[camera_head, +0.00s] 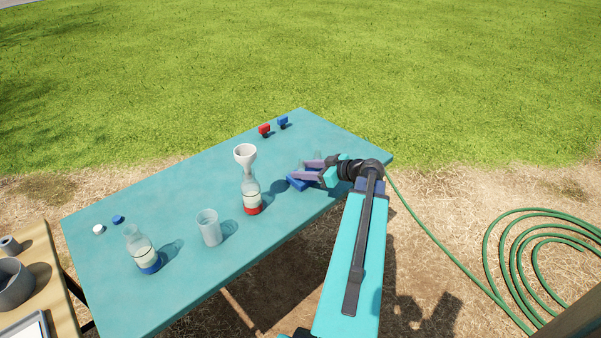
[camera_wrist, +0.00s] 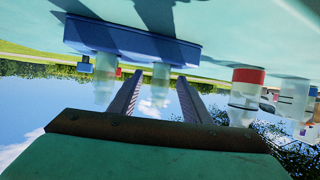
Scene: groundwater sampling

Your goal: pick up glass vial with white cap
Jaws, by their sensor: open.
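A blue rack (camera_head: 296,184) sits near the right end of the teal table, partly hidden by my gripper (camera_head: 312,170). In the wrist view, which is upside down, the blue rack (camera_wrist: 130,42) holds two clear glass vials. One glass vial (camera_wrist: 161,82) shows between the fingers of my gripper (camera_wrist: 157,92); the other glass vial (camera_wrist: 103,78) stands outside them, to the left. The fingers are open, with visible gaps beside the middle vial. I cannot tell which vial has a white cap.
A bottle with a red base (camera_head: 251,197) and a white funnel (camera_head: 245,155) stand left of the rack. A clear beaker (camera_head: 209,229) and a blue-based bottle (camera_head: 142,250) are further left. Small red (camera_head: 264,130) and blue (camera_head: 283,121) items lie at the back edge.

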